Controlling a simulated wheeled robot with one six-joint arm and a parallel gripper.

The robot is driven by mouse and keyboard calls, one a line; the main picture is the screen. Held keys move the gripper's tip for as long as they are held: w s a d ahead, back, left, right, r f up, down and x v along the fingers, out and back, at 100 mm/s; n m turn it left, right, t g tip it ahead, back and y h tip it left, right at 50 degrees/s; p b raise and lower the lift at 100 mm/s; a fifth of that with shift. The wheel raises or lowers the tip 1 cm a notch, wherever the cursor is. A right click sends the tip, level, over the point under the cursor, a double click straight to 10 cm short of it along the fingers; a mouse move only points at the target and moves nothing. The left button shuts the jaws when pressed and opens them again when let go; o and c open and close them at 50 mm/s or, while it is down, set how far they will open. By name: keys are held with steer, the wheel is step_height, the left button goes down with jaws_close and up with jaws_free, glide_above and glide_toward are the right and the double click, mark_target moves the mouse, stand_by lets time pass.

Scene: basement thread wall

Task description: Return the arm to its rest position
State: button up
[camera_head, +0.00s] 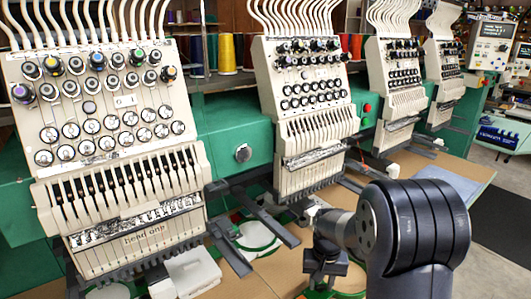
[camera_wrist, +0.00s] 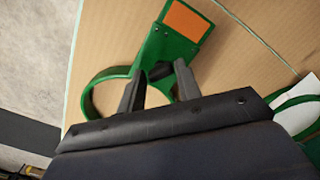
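My gripper (camera_head: 323,277) is low over the tan table at the lower right of the head view, in front of the second embroidery head. In the wrist view my gripper (camera_wrist: 159,70) has its two dark fingers spread apart. A green hoop (camera_wrist: 88,92) with a green bracket and an orange patch (camera_wrist: 187,20) lies below them. A small dark piece (camera_wrist: 160,72) on the hoop shows between the fingers, with gaps beside it. I cannot tell how far above the hoop the fingers are. My arm (camera_head: 415,235) is bent low and hides part of the table.
Green hoops (camera_head: 258,240) lie there. A control panel (camera_head: 493,45) stands at far right; floor is open at right.

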steer(key=shift+m, duration=1.6)
